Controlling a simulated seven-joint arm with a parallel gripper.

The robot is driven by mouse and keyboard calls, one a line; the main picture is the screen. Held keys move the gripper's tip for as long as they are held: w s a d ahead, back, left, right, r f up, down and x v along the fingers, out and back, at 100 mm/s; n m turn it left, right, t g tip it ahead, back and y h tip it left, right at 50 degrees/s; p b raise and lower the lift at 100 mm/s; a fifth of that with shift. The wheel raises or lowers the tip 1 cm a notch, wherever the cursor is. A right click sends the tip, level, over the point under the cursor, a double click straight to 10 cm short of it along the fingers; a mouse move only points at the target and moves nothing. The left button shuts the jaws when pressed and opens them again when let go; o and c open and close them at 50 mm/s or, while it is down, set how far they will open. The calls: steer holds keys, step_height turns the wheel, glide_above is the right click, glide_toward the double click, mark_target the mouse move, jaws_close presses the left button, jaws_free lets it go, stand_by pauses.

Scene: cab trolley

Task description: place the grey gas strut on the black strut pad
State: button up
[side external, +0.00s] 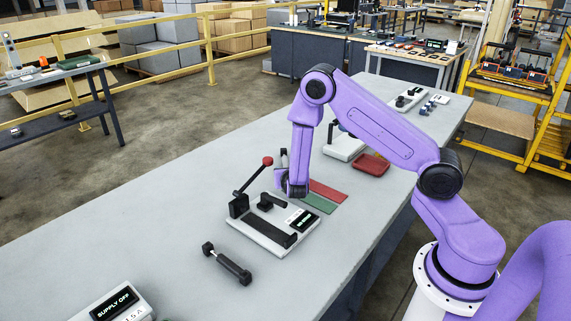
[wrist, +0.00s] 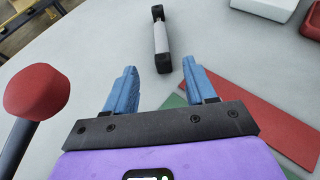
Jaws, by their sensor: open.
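The grey gas strut (wrist: 161,38), a light cylinder with black ends, lies on the table in the wrist view, just beyond my fingertips. In the side view a small part of it (side external: 283,155) shows behind my gripper. My gripper (wrist: 160,68) is open and empty; its blue fingers are apart, with the strut's near end in line with the gap. In the side view my gripper (side external: 292,188) points down behind the white lever fixture. A black strip (side external: 270,233) on that fixture may be the black strut pad; I cannot tell for sure.
The fixture's red-knobbed lever (side external: 267,162) stands close on my left; its knob (wrist: 37,93) is large in the wrist view. A green mat (side external: 320,203) and a red mat (side external: 328,190) lie beside my gripper. A dark strut-like bar (side external: 227,265) lies in front.

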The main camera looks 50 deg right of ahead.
mark_target(285, 162)
steer(key=x, duration=0.2)
steer(key=shift+w+d+f, duration=0.1)
steer(key=shift+w+d, duration=0.05)
steer(key=shift+w, duration=0.05)
steer(key=shift+x, duration=2.65)
steer(key=shift+s+f, duration=0.2)
jaws_close()
steer(key=shift+r, duration=0.2)
